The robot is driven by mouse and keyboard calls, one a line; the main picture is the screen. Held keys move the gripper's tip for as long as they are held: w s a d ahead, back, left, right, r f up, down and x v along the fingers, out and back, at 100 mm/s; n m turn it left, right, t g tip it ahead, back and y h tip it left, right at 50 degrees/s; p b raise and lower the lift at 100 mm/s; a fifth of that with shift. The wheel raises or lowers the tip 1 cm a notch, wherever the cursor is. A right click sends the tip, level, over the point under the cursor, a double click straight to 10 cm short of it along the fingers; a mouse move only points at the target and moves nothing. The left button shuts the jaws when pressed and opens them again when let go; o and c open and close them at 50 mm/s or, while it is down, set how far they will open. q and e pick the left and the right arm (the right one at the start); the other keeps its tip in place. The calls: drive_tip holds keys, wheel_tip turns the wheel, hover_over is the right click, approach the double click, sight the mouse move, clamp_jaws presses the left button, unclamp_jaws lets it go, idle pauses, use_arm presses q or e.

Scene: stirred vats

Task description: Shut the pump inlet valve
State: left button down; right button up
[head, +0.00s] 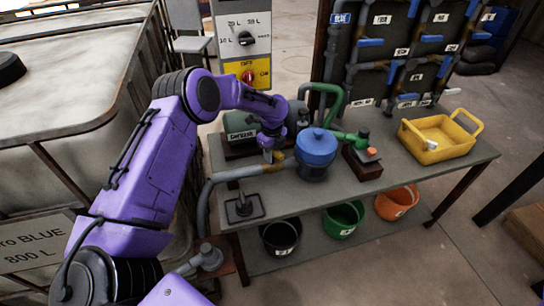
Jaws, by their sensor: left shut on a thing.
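My left gripper (273,155) is in the middle of the view, pointing down over the grey inlet pipe (228,174) at the left of the bench. It is shut on the handle of the pump inlet valve, which the fingers mostly hide. A brass-coloured fitting (289,163) on the pipe shows just to the right of the fingers. The handle's exact angle cannot be told. The green pump (240,123) stands behind the gripper, partly covered by my arm. My right gripper is not in view.
A blue-lidded pot (316,147) stands close right of the gripper. A yellow tray (440,137) is at the bench's right end. A pipe panel (400,55) and a control box (243,40) stand behind. Buckets sit on the lower shelf. A large white tank (80,90) fills the left.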

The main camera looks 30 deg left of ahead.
use_arm(q)
drive_tip(key=m+b, duration=0.1)
drive_tip(key=m, duration=0.4)
drive_tip(key=shift+m, duration=0.4)
idle(0.4)
drive_tip(key=c, duration=1)
unclamp_jaws()
drive_tip(key=shift+r, duration=0.15)
wheel_tip(320, 180, up, 10)
drive_tip(key=shift+r+b, duration=0.15)
drive_tip(key=shift+b, duration=0.7)
